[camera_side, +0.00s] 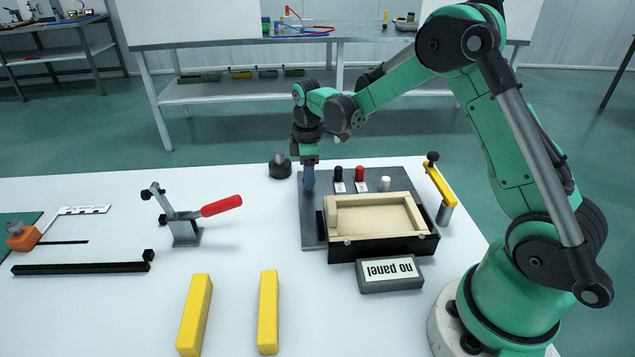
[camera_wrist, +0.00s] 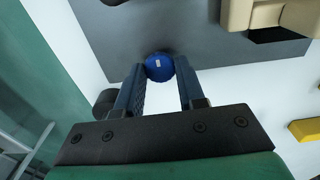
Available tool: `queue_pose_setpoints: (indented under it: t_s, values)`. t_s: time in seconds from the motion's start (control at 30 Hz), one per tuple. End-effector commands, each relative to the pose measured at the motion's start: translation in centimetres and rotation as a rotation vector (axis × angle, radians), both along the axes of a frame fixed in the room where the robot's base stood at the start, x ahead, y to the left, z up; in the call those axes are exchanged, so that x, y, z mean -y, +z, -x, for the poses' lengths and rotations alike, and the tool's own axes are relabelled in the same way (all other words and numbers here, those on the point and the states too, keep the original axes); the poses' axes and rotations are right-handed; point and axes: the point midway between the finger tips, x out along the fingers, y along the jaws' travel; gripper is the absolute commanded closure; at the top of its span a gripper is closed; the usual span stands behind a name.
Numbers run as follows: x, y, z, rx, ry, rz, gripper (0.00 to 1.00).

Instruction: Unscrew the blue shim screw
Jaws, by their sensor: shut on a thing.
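The blue shim screw (camera_wrist: 159,67) shows its round blue head in the wrist view, with a small pale mark on top. My gripper (camera_wrist: 160,75) points down over it, with its two dark blue fingers on either side of the head. The fingers are shut on the screw. In the side view my gripper (camera_side: 309,182) is low over the left back part of the grey fixture plate (camera_side: 312,228). There the fingers hide the screw, and I cannot tell how deep it sits.
Black (camera_side: 338,173), red (camera_side: 360,174) and white (camera_side: 385,183) knobs stand right of my gripper. A beige tray (camera_side: 375,216) sits in front, by a "no panel" sign (camera_side: 390,274). A red-handled clamp (camera_side: 186,230) and yellow bars (camera_side: 268,312) lie left and front.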

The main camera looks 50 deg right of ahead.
Motion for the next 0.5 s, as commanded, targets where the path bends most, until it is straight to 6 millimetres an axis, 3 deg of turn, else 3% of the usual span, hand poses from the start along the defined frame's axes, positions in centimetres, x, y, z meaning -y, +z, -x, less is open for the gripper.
queue_pose_setpoints:
  t_s: [0.5]
  values:
    - [0.00,0.05,0.03,-0.001,0.235,0.000,1.00]
